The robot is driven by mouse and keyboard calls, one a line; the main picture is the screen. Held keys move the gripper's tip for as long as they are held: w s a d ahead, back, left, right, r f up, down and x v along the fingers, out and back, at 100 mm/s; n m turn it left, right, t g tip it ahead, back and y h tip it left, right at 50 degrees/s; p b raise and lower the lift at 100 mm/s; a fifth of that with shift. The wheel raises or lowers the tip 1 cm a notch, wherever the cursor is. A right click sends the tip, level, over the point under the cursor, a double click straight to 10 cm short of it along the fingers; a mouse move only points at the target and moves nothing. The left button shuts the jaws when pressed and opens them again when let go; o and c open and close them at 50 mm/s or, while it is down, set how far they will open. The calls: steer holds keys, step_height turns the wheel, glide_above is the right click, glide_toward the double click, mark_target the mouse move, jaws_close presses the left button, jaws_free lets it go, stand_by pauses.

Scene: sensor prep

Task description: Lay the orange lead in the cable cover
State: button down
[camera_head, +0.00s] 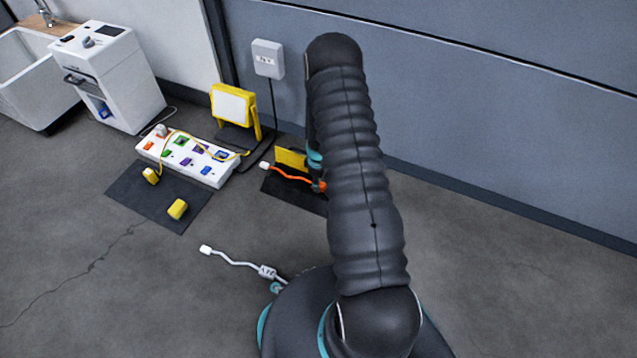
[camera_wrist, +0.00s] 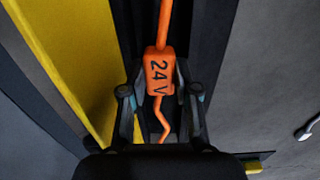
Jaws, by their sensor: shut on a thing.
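The orange lead (camera_head: 292,176) has a white end and runs left from my gripper in the head view. In the wrist view my gripper (camera_wrist: 158,96) is shut on its orange block marked 24 V (camera_wrist: 159,73). The cable cover shows as a yellow piece (camera_head: 291,157) just behind the lead in the head view, and as a long yellow strip (camera_wrist: 72,62) left of my fingers in the wrist view. A dark band lies under the lead, beside the yellow strip. I cannot tell whether the lead touches it. My arm hides the lead's right part in the head view.
A white lead (camera_head: 235,261) lies on the floor near my base. A white power strip (camera_head: 187,158) with coloured labels, yellow blocks on a dark mat (camera_head: 128,188), and a yellow work lamp (camera_head: 236,106) stand to the left. A grey wall (camera_head: 480,130) rises behind the cover.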

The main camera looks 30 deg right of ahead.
steer(key=shift+f+b, duration=0.65)
steer(key=shift+f, duration=0.55)
stand_by(0.5)
steer(key=c, duration=0.8)
jaws_free()
steer(key=shift+o, duration=0.2)
steer(key=shift+r, duration=0.1)
steer(key=shift+r+p, duration=2.55)
steer(key=shift+r, duration=2.4)
